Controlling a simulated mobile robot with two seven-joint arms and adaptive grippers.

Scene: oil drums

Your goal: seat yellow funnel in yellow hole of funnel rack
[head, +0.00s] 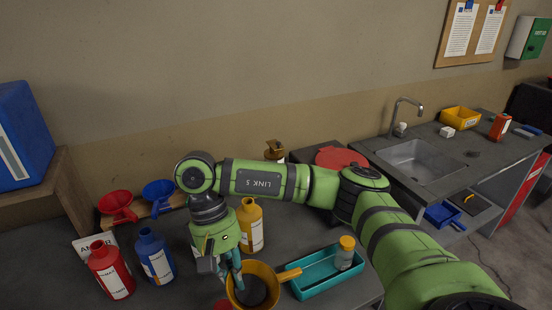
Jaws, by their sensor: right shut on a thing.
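The yellow funnel (265,301) is at the bottom centre, its wide mouth facing up and its tab pointing right. My right gripper (233,282) reaches down and is shut on the left side of the funnel's rim. The funnel's lower part is out of frame, so I cannot tell whether it touches the bench. The wooden funnel rack (144,211) stands at the back left, holding a red funnel (117,205) and a blue funnel (158,196). The rack's right part, and any yellow hole there, is hidden behind my right arm. My left gripper is not in view.
A red bottle (110,270), a blue bottle (155,256) and a yellow bottle (250,226) stand in front of the rack. A teal tray (310,288) with a yellow-capped jar (345,253) lies right of the funnel. A sink (420,158) is at the right.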

